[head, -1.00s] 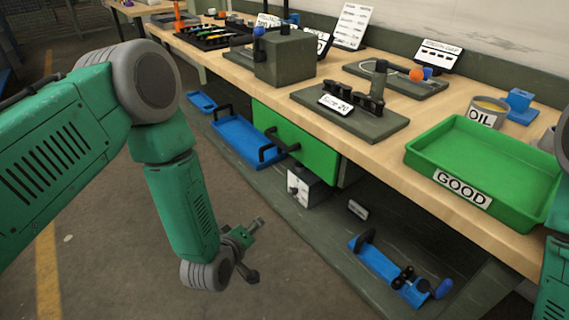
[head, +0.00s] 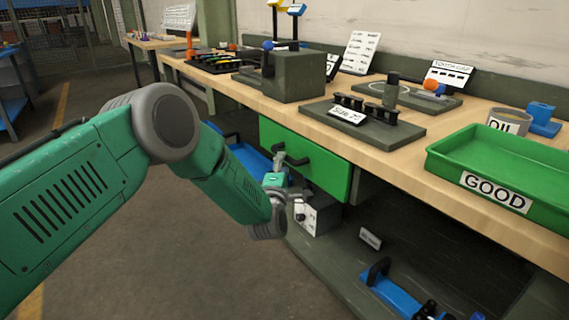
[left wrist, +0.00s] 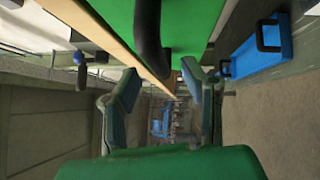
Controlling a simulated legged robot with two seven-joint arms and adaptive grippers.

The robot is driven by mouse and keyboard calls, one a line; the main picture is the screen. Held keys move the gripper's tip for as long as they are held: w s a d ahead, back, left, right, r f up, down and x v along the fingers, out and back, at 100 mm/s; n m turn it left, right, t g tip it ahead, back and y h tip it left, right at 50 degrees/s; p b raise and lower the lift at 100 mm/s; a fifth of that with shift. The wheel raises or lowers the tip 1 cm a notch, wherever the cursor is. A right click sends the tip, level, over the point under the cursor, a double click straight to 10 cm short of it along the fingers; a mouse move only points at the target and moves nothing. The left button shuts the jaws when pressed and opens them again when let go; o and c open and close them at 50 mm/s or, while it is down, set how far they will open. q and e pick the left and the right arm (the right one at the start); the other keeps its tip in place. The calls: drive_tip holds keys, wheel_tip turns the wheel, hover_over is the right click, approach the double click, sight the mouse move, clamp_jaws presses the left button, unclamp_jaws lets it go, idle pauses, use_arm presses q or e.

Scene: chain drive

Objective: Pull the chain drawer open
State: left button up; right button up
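A green drawer (head: 328,176) hangs under the workbench top, with a black bar handle (head: 297,160) on its front; the drawer looks shut. In the left wrist view the green front (left wrist: 195,20) fills the top and the black handle (left wrist: 149,38) comes down between my fingertips in the picture. My left gripper (head: 285,182) is just in front of the handle in the head view. Its two fingers (left wrist: 160,75) are spread apart and not closed on the handle. I cannot tell how deep the handle sits between them. My right gripper is out of view.
A grey box (head: 316,214) stands under the drawer. The bench top holds a green GOOD tray (head: 500,165), a grey block (head: 290,82) and fixtures. The floor before the bench is clear.

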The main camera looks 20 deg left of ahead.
use_arm(q)
drive_tip(key=shift+w+a+r+b, duration=0.15)
drive_tip(key=shift+w+b, duration=0.1)
drive_tip(key=shift+w, duration=0.65)
drive_tip(key=shift+w+a+r+b, duration=0.1)
drive_tip(key=shift+w+b, duration=0.1)
drive_tip(key=shift+w, duration=0.7)
clamp_jaws()
